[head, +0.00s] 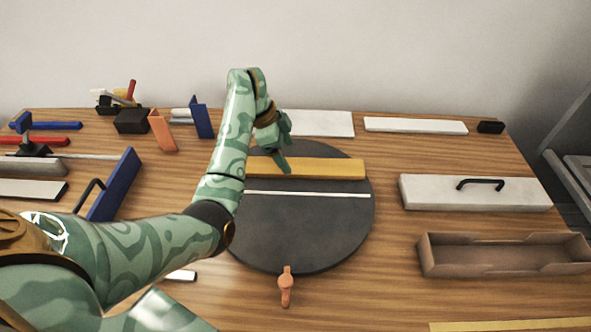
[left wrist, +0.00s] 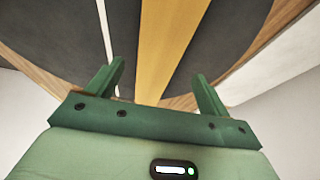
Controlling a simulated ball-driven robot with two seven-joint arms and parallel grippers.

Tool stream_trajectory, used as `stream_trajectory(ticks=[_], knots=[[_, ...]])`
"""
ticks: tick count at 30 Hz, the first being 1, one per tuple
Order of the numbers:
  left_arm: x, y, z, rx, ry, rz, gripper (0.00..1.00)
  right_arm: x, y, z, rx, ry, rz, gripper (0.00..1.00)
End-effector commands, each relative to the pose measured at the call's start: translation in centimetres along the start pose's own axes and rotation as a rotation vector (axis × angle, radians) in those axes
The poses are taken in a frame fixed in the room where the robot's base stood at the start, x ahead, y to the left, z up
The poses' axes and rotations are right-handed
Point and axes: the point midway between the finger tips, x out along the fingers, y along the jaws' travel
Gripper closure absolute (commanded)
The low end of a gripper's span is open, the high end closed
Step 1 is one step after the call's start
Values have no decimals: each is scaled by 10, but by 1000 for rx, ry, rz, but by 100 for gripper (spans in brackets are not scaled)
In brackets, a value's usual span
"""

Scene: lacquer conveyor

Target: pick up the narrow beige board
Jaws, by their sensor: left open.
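A narrow ochre-beige board (head: 325,168) lies across the dark round disc (head: 310,235), towards its back. In the left wrist view the board (left wrist: 172,40) runs lengthwise between my two fingers. My left gripper (head: 283,158) is open and empty, pointing down over the left part of the board. The wrist view shows the left gripper's fingers (left wrist: 160,80) one on each side of the board, with clear gaps. I cannot tell the exact height above it. The board's left end is hidden behind my left arm in the head view. My right gripper is not in view.
A thin white strip (head: 310,194) lies on the disc in front of the board. A white panel (head: 320,123) lies behind the disc. An orange piece (head: 286,287) is at the disc's front edge. At right are a handled white board (head: 475,192) and an open tray (head: 505,268).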

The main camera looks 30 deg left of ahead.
Motion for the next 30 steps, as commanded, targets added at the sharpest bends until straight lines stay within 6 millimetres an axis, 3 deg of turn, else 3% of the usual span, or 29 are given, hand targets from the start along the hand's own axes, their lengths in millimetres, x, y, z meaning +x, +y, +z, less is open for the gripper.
stream_trajectory(ticks=[1, 6, 14, 20, 30], knots=[[15, 2, 2, 0, -2, 5, 20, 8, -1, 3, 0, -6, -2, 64], [37, 4, 2, -1, -1, 5, 20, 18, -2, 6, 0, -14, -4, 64], [38, 3, 0, 0, 0, 1, 20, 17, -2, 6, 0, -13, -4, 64], [38, 3, 0, 0, 0, 1, 73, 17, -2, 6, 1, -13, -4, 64], [34, 3, -1, 0, 1, 0, 76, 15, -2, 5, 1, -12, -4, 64]])
